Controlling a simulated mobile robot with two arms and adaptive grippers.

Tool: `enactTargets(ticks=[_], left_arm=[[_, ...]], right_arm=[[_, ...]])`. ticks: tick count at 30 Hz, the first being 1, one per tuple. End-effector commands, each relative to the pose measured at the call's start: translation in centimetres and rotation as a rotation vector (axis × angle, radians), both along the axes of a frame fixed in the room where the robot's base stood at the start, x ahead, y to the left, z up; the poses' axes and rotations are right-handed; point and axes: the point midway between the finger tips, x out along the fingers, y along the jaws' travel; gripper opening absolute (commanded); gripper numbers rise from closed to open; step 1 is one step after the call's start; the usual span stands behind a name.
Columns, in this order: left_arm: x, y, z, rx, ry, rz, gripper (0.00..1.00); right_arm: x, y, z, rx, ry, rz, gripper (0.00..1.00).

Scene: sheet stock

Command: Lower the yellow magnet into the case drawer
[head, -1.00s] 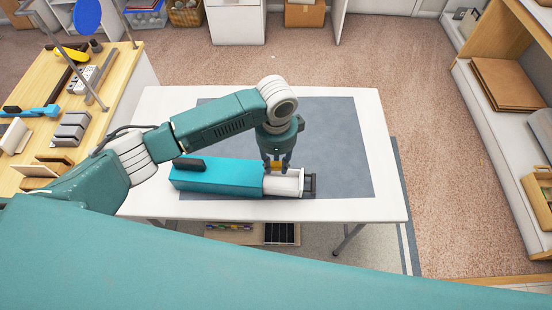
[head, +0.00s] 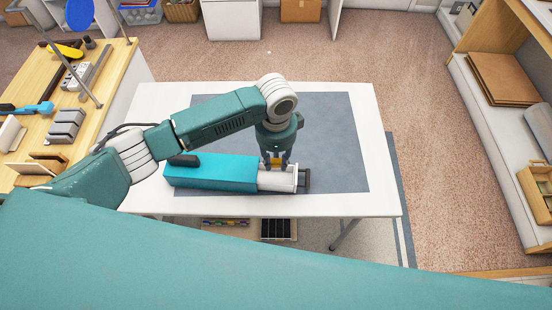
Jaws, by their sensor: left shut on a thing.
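A teal case (head: 210,173) lies on a grey mat on the white table. Its white drawer (head: 270,184) is pulled out to the right and ends in a dark front with a handle (head: 305,180). My left gripper (head: 276,164) points down over the drawer, shut on the small yellow magnet (head: 277,161). The fingers partly hide the magnet and the far part of the drawer. I cannot tell whether the magnet touches the drawer. My right gripper is not in view.
The grey mat (head: 340,140) is clear to the right and behind the drawer. A wooden bench (head: 100,115) with several items stands at the left. Shelves with brown boards (head: 500,80) stand at the right. A dark bin (head: 279,229) shows below the table.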

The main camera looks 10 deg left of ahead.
Motion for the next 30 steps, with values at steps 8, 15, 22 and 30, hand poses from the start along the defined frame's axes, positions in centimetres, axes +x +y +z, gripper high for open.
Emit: enactTargets(ticks=[8,15,22,30], left_arm=[[0.0,0.0,-0.9,0.0,0.001,0.0,0.02],[0.0,0.0,-2.1,0.0,0.0,-0.001,0.02],[0.0,0.0,-3.3,0.001,0.0,0.0,0.02],[0.0,0.0,-4.6,0.0,0.0,0.0,0.02]], right_arm=[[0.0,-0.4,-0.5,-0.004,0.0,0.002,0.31],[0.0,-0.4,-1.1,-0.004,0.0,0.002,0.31],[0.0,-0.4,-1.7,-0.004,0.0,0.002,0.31],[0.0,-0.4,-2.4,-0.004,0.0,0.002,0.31]])
